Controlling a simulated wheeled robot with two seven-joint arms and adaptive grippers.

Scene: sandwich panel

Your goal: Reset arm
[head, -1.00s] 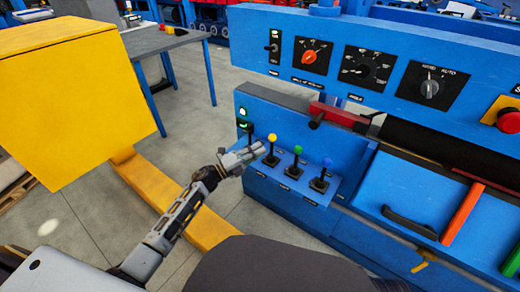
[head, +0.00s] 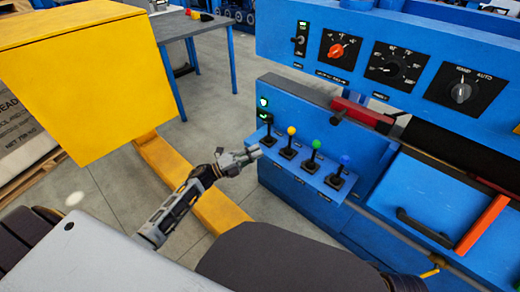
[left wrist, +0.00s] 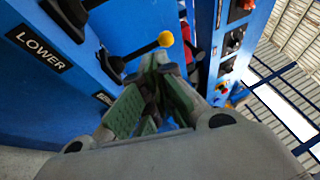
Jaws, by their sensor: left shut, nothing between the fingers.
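My left gripper (head: 254,155) is shut and empty, in front of and to the left of the levers on the blue machine (head: 300,205). Its fingers show in the left wrist view (left wrist: 150,112), below a yellow-knobbed lever. In the head view the row holds a black-topped lever (head: 268,120), a yellow-knobbed lever (head: 291,131), a green-knobbed lever (head: 316,144) and a blue-knobbed lever (head: 346,159). The gripper appears apart from them. A "LOWER" label (left wrist: 38,48) shows in the left wrist view. My right gripper is not in view.
A control panel (head: 440,55) with knobs is above the levers. A yellow box (head: 85,90) stands at the left, with a yellow beam (head: 190,190) on the floor below it. A grey-topped table (head: 190,24) is behind.

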